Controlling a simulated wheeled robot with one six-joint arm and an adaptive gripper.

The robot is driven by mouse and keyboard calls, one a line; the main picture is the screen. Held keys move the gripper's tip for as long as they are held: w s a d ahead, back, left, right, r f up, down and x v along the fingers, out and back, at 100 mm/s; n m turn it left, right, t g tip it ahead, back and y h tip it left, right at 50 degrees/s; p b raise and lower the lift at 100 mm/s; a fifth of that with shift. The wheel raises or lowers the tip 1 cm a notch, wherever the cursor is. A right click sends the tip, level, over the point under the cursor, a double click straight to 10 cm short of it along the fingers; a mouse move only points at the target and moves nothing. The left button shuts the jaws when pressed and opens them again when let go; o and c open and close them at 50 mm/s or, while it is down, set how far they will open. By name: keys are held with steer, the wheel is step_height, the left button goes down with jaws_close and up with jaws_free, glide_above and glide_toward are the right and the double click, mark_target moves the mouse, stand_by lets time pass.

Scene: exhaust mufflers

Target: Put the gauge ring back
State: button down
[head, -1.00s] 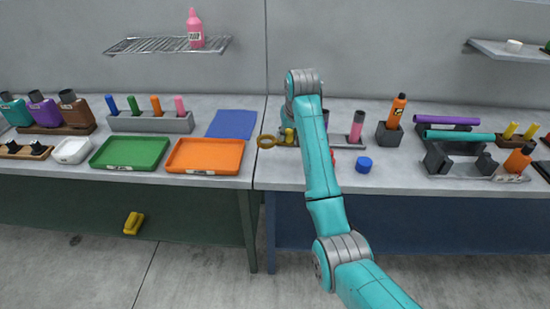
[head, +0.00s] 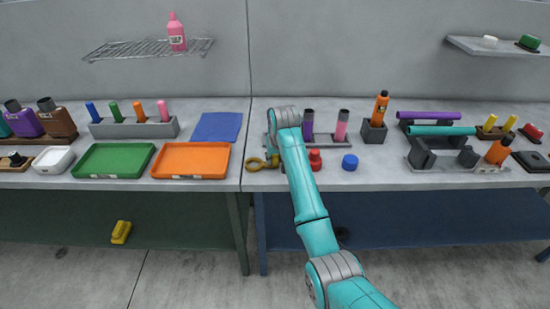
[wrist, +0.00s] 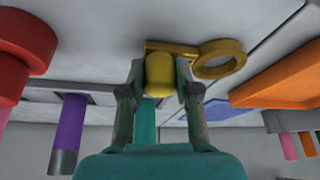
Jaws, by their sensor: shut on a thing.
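The gauge ring (head: 254,164) is a brass-yellow ring on a flat bar with a rounded yellow knob. In the head view it is at the right table's left front, beside my gripper (head: 274,160), which my arm largely hides. In the wrist view my gripper (wrist: 160,82) is shut on the knob, with one finger on each side. The ring (wrist: 221,58) sticks out to the right of the fingers there. The ring is at or close to the table top; I cannot tell whether it touches.
A red knobbed piece (head: 315,160) and a blue cylinder (head: 350,162) stand right of my gripper. Behind is a grey rack with purple (head: 308,126) and pink (head: 341,126) tubes. The orange tray (head: 190,161) is left, across the table gap.

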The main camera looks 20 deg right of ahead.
steer(key=shift+f, duration=0.1)
steer(key=c, duration=0.8)
jaws_free()
steer(key=v, duration=1.2)
